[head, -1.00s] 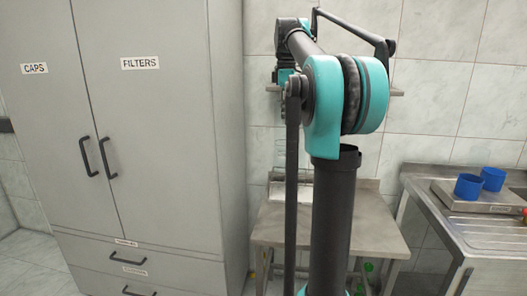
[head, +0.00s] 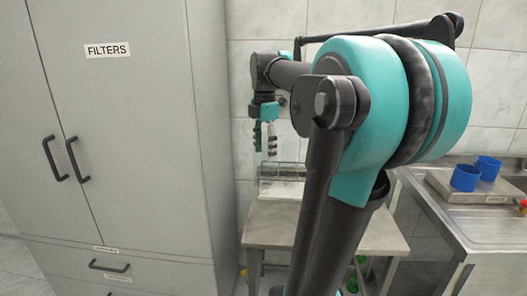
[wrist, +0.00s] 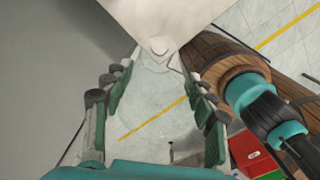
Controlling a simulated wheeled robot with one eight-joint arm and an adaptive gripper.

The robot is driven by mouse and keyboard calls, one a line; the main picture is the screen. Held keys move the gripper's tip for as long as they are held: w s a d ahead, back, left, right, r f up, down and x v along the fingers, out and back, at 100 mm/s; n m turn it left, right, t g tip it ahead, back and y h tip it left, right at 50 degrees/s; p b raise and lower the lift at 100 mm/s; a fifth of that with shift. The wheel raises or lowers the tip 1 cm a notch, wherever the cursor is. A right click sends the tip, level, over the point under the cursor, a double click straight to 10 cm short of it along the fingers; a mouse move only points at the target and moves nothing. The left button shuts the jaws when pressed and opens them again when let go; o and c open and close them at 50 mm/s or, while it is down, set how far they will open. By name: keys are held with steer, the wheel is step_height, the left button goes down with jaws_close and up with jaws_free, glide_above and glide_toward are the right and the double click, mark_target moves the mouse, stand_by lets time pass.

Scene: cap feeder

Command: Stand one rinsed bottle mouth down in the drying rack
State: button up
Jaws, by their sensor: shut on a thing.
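My gripper (head: 265,138) hangs fingers down at the far end of my arm, left of the large teal joint. In the wrist view my gripper (wrist: 157,92) has a finger on each side of a clear, see-through bottle (wrist: 155,100), whose outline is faint. The fingers are shut on it. A round end of the bottle shows beyond the fingertips, over a pale surface. The drying rack (head: 284,165), with thin wires, stands on the steel table (head: 262,236), below and slightly right of my gripper. My arm hides its right part.
A tall grey cabinet (head: 140,150) stands close on the left. A sink bench (head: 490,235) with blue cups (head: 465,178) is on the right. Green things (head: 353,284) lie under the table. A red box (wrist: 243,148) shows in the wrist view.

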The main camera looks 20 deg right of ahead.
steer(key=w+d, duration=0.4)
steer(key=w, duration=0.6)
steer(key=w+d, duration=0.5)
steer(key=w, duration=0.5)
step_height(320, 180, down, 14)
steer(key=shift+a+r, duration=0.15)
steer(key=shift+a, duration=0.15)
steer(key=shift+f, duration=0.5)
stand_by(0.3)
steer(key=o, duration=1)
steer(key=shift+r, duration=0.1)
